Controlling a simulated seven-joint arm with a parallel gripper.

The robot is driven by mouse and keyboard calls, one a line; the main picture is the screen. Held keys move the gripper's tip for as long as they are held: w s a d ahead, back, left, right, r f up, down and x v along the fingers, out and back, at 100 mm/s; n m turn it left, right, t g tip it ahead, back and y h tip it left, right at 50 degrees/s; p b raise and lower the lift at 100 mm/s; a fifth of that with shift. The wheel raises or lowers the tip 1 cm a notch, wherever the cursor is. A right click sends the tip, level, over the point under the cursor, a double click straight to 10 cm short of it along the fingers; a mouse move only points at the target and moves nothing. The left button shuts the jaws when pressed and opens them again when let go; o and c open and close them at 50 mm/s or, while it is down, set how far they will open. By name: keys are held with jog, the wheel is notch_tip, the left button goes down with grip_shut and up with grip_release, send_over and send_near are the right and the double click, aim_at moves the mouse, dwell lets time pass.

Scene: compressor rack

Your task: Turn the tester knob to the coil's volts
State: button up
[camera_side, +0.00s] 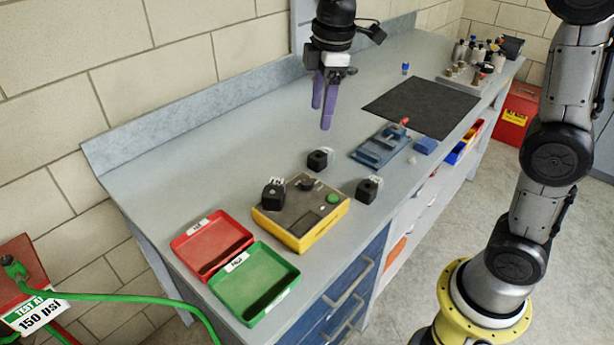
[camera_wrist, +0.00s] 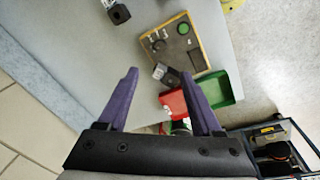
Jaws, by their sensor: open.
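The yellow tester (camera_side: 329,221) with a dark grey top stands on the bench, a green button at its right. Its dark round knob (camera_side: 306,184) is near the back edge of the top; the knob also shows in the wrist view (camera_wrist: 158,46). A black coil (camera_side: 272,196) with a white tag sits at the tester's left end. Two more black coils stand on the bench, one behind the tester (camera_side: 320,160) and one to its right (camera_side: 369,189). The tag writing is too small to read surely. My gripper (camera_side: 321,116) is open and empty, its purple fingers high above the bench behind the tester.
A red tray (camera_side: 212,244) and a green tray (camera_side: 255,283) lie left of and in front of the tester. A blue fixture (camera_side: 372,155) and a black mat (camera_side: 421,106) lie to the right. The bench behind the tester is mostly clear up to the back ledge.

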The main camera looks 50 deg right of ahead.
jog(key=g, duration=0.1)
send_over(307, 182)
notch_tip(307, 182, down, 5)
notch_tip(307, 182, down, 14)
jog(key=shift+r, duration=0.1)
jog(key=shift+c, duration=0.2)
grip_shut()
dwell(0.3)
